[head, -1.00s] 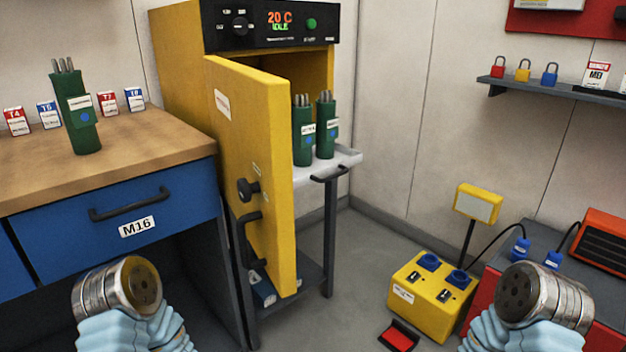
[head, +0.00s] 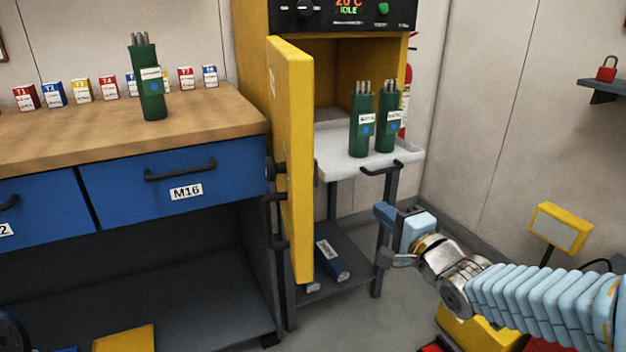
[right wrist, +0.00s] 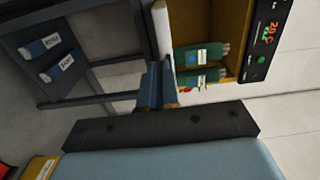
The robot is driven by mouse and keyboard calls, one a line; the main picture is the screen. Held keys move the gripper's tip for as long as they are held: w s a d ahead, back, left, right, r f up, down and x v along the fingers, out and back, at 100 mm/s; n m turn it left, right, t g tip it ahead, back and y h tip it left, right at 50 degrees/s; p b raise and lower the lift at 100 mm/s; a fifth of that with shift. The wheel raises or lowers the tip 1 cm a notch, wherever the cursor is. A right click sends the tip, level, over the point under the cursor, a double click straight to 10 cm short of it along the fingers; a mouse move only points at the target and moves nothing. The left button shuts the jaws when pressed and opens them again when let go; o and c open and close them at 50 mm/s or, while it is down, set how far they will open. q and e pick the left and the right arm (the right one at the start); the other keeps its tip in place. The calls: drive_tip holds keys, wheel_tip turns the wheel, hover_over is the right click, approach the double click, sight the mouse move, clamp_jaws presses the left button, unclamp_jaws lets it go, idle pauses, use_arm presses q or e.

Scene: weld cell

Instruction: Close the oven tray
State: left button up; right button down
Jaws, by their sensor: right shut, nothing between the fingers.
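The white oven tray (head: 336,146) is pulled out of the yellow oven (head: 345,75), with a dark handle (head: 382,168) at its front. Two green electrode canisters (head: 360,125) (head: 387,122) stand upright on it. The yellow oven door (head: 297,160) is swung open, to the left of the tray. My right gripper (head: 384,236) is shut and empty, in front of and below the tray handle, apart from it. In the right wrist view its fingertips (right wrist: 159,85) point toward the tray edge (right wrist: 162,28), and the canisters (right wrist: 200,54) show beyond. My left gripper is out of view.
A workbench with a blue drawer (head: 172,172) stands left of the door, with another green canister (head: 150,85) on top. A lower shelf (head: 352,268) under the tray holds blue boxes. A yellow unit (head: 478,330) is partly behind my right arm.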

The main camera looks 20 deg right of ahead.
sight(342, 174)
drive_tip(key=w, duration=0.9)
drive_tip(key=w+a, duration=0.1)
drive_tip(key=w, duration=0.3)
drive_tip(key=shift+w+a+r+p, duration=0.1)
drive_tip(key=shift+w+r+p, duration=0.1)
drive_tip(key=shift+w+p, duration=0.2)
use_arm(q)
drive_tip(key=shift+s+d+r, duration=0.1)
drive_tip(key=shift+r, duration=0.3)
use_arm(e)
drive_tip(key=shift+w, duration=0.1)
